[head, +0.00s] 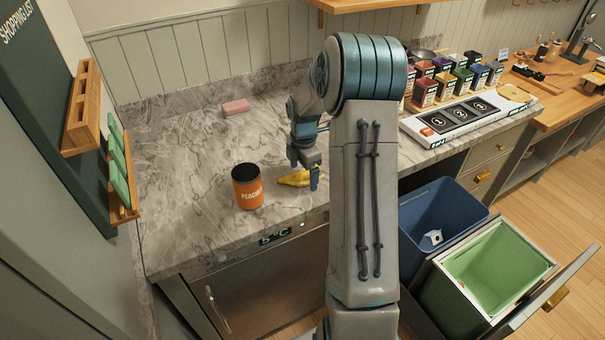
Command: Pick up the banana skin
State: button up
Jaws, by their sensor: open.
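The yellow banana skin (292,179) lies on the grey marble counter, near its front edge. My gripper (303,178) is pointed down over the banana skin, with one finger in front of its right end. The jaws are open, and the far finger is partly hidden. My arm stands just to the right and hides part of the counter there. I cannot tell whether the fingers touch the skin.
An orange peaches can (248,188) stands close to the left of the banana skin. A pink block (236,107) lies farther back. A blue bin (432,215) and a green bin (490,265) stand open at lower right. Several boxes stand at the right.

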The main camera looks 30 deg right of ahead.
jog(key=c, duration=1.1)
